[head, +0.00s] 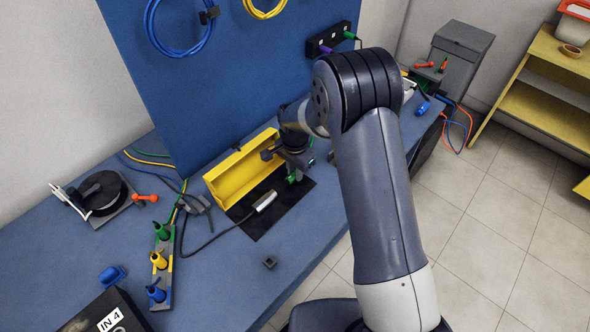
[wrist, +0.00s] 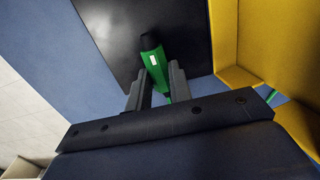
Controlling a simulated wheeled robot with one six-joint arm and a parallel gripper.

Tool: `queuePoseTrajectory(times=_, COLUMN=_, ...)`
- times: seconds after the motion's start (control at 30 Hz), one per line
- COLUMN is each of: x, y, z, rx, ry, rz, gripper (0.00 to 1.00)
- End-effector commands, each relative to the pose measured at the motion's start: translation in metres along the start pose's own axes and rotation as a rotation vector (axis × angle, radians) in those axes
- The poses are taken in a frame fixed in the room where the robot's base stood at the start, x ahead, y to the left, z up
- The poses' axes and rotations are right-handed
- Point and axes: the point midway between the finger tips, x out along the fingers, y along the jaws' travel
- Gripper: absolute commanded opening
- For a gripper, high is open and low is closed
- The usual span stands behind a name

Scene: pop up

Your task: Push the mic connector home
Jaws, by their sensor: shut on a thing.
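My gripper (head: 291,170) is over the black mat (head: 252,222), in front of the yellow tray (head: 222,178). In the wrist view my gripper (wrist: 157,85) is shut on a green connector (wrist: 153,60) with a black end and a small white mark. The green connector (head: 293,177) shows only partly in the head view. A silver plug (head: 265,200) on a black cable lies on the mat, apart from the gripper. The frames do not make clear which is the mic connector. A black box (head: 85,322) marked IN 4 is partly cut off at the lower left.
A rack (head: 161,268) with green, yellow and blue connectors stands on the blue bench. A cable reel (head: 98,193) is at left. A small dark block (head: 270,262) lies near the front edge. The blue panel (head: 215,90) rises behind.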

Motion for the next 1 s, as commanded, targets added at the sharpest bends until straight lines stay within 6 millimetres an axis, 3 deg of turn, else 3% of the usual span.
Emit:
queuePoseTrajectory(times=0.27, x=0.000, y=0.000, z=0.002, rx=0.000, ry=0.000, rz=0.000, gripper=0.00)
queuePoseTrajectory(times=0.8, x=0.000, y=0.000, z=0.031, rx=-0.002, ry=0.000, rz=-0.001, gripper=0.00)
queuePoseTrajectory(times=1.0, x=0.000, y=0.000, z=0.032, rx=0.000, ry=0.000, rz=-0.001, gripper=0.00)
